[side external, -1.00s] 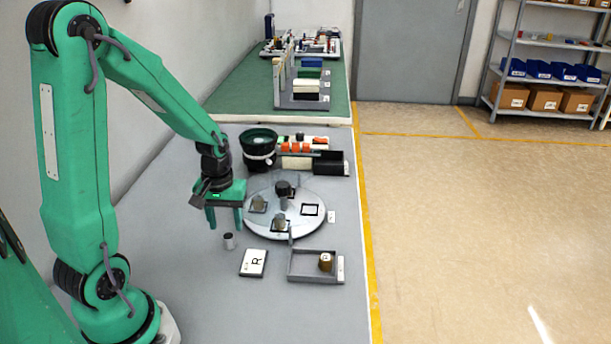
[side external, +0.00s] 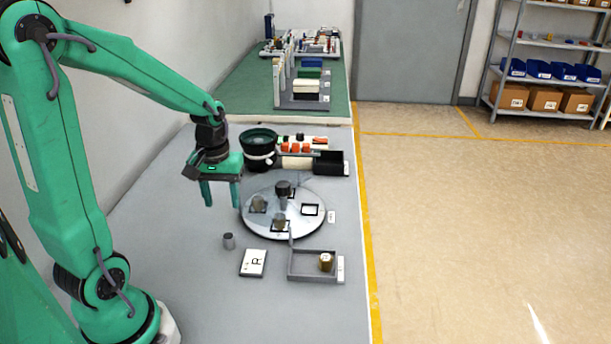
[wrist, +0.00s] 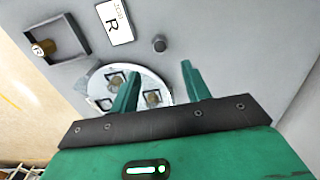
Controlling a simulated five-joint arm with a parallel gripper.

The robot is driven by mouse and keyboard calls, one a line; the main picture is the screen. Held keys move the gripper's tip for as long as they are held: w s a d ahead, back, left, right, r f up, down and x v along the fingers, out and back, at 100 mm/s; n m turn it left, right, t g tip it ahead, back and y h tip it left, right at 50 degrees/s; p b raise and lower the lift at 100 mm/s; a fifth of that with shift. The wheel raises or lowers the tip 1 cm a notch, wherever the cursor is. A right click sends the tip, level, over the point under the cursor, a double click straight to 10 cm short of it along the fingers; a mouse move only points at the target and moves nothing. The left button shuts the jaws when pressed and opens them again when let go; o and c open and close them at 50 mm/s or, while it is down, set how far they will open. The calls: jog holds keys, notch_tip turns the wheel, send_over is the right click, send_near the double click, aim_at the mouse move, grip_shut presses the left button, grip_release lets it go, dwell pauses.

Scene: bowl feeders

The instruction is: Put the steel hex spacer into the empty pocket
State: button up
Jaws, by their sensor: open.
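The steel hex spacer (side external: 229,241) stands upright on the grey bench left of the round dial (side external: 260,232). It also shows in the wrist view (wrist: 159,44), beyond my fingertips. The dial carries square pockets. The right-hand pocket (side external: 310,210) shows a bare pale floor and looks empty. The left pocket (side external: 258,204) and the front pocket (side external: 280,224) each hold a brownish-grey part. My gripper (side external: 222,206) is open with nothing between its fingers. It hangs above the bench, higher than the spacer and apart from it. It also shows in the wrist view (wrist: 160,72).
A grey tray (side external: 306,279) with a brass-coloured part (side external: 326,262) stands in front of the dial. A card marked R (side external: 253,263) lies left of it. A dark bowl feeder (side external: 259,148) and a black bin (side external: 329,163) stand behind. The bench around the spacer is clear.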

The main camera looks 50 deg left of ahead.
jog(key=s+d+r+m+t, duration=0.5)
jog(key=d+r+m, duration=0.4)
jog(key=d+r, duration=0.3)
jog(key=shift+s+d+t, duration=0.2)
jog(key=shift+s+t, duration=0.1)
jog(key=shift+s, duration=0.3)
jog(key=shift+o, duration=0.4)
jog(key=shift+w+a, duration=0.1)
jog(key=m+g, duration=0.3)
jog(key=g, duration=0.3)
send_over(228, 236)
notch_tip(228, 236, down, 15)
jog(key=shift+r, duration=0.1)
jog(key=shift+f, duration=1.35)
